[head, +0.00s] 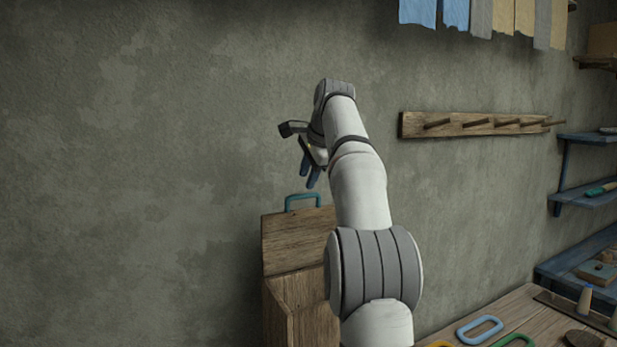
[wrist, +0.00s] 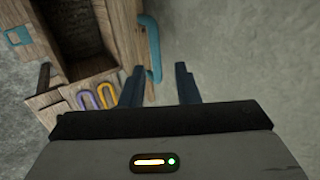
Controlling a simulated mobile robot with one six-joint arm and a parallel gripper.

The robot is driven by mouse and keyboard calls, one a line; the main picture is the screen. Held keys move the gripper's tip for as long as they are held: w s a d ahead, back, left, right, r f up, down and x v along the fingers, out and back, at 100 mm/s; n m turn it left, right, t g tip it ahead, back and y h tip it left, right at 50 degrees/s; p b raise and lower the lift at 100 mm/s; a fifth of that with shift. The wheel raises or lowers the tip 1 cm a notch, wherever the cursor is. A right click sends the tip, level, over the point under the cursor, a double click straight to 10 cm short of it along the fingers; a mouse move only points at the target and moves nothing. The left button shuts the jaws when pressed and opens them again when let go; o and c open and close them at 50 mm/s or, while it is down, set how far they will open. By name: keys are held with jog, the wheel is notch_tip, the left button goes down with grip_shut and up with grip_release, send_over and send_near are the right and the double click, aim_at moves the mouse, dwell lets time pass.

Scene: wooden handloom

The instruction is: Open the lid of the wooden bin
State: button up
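The wooden bin (head: 288,305) stands against the wall, partly hidden behind my arm. Its plank lid (head: 290,240) is raised, with a teal handle (head: 303,197) along its top edge. In the wrist view, the bin (wrist: 40,52) shows a dark, open inside, and the lid (wrist: 127,38) is seen nearly edge-on with the handle (wrist: 153,48) beside it. My gripper (head: 312,184) is above the handle in the head view. In the wrist view, my gripper (wrist: 160,80) has its blue fingers spread with nothing between them, apart from the handle.
A wooden peg rail (head: 475,124) and blue shelves (head: 585,200) are on the right. A wooden bench (head: 530,308) at lower right holds coloured loops, including a blue one (head: 479,329). Bare wall fills the left. The wrist view shows a purple loop (wrist: 88,101) and a yellow one.

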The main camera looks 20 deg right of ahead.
jog(key=shift+s+a+f+b, duration=0.1)
jog(key=shift+s+f+b, duration=0.1)
jog(key=shift+b, duration=0.15)
jog(key=c, duration=0.3)
jog(key=s+t+y+b, duration=0.1)
jog(key=s+b, duration=0.1)
jog(key=s+n+t+y+b, duration=0.1)
jog(key=s+t, duration=0.1)
jog(key=s+a+f+n+t+b, duration=0.1)
jog(key=s+t+b, duration=0.1)
jog(key=shift+s+a+y+b, duration=0.1)
jog(key=shift+y+b, duration=0.25)
jog(key=shift+y, duration=0.05)
grip_shut()
jog(key=m+t+h+b, duration=0.2)
jog(key=t+b, duration=0.2)
jog(key=t, duration=0.1)
send_near(306, 197)
jog(key=w+p, duration=0.5)
jog(key=shift+w+a+f, duration=0.15)
jog(key=shift+a, duration=0.1)
jog(key=shift+w+f, duration=0.2)
jog(key=shift+w, duration=0.55)
